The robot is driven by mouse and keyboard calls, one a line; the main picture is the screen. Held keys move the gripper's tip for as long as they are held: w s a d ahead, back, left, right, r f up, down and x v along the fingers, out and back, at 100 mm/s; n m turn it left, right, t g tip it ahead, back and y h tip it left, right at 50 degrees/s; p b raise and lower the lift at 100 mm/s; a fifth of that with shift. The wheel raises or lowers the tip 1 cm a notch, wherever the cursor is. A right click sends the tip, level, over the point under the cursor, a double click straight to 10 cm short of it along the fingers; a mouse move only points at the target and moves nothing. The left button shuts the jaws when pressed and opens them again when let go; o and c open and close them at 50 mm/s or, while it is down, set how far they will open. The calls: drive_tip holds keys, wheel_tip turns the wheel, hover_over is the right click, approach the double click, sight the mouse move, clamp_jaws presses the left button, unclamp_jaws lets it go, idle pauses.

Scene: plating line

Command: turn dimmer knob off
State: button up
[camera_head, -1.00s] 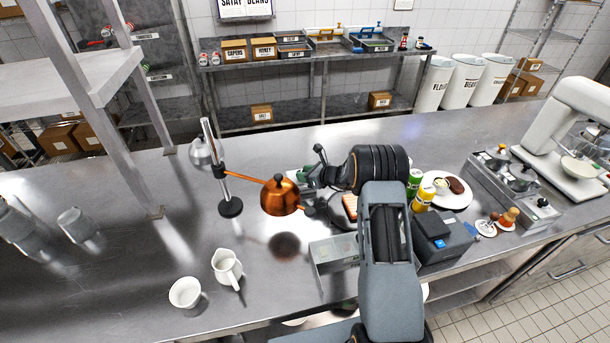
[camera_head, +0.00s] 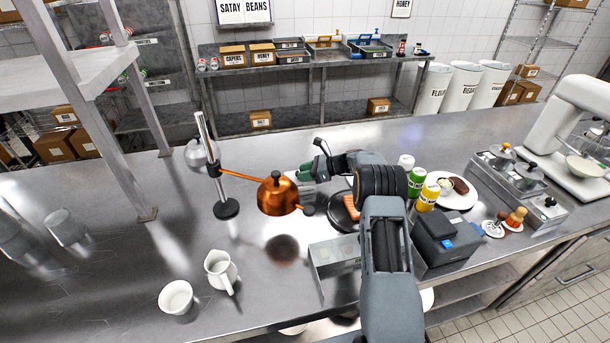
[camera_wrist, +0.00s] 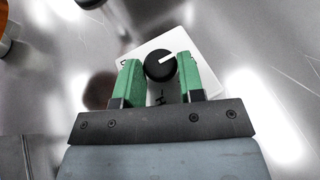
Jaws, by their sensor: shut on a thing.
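The black dimmer knob (camera_wrist: 160,65) sits on a white plate (camera_wrist: 182,42) in the wrist view. Its white pointer line points right and slightly up. My gripper (camera_wrist: 160,75) has its two green fingers on either side of the knob, shut on it. Dark marks show on the plate near the left finger and below the knob; they are partly hidden. In the head view my gripper (camera_head: 306,173) is just behind and right of the copper lamp shade (camera_head: 278,194). I cannot make out the knob in that view.
The copper shade hangs on an arm from a metal stand (camera_head: 226,208) left of my gripper. A dark round pan (camera_head: 338,218), cans (camera_head: 416,181) and a plate with food (camera_head: 465,203) are right. A white pitcher (camera_head: 221,269) and cup (camera_head: 176,297) stand front left.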

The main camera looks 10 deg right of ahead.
idle(0.3)
drive_tip(key=o, duration=0.9)
drive_tip(key=b+v, duration=0.2)
drive_tip(key=v, duration=1.2)
drive_tip(key=shift+b, duration=0.4)
